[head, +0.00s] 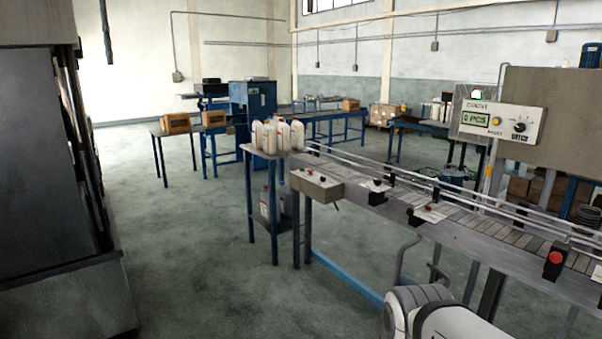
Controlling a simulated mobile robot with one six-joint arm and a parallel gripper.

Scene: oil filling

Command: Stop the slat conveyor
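The slat conveyor (508,234) runs from the middle of the head view to the right edge, with guide rails above its slats. A grey control box (317,184) with small buttons is fixed at its left end. A black box with a red button (556,260) sits on the near side at the right. A beige panel (500,121) with a green display and a black knob stands behind the conveyor. I cannot tell whether the slats are moving. White parts of my arm show at the bottom, in front of the conveyor; my gripper is not visible.
Several white jugs (277,136) stand on a small blue-legged table at the conveyor's left end. A dark machine (45,170) fills the left edge. Blue tables with cardboard boxes (175,123) stand at the back. The green floor (190,250) between is clear.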

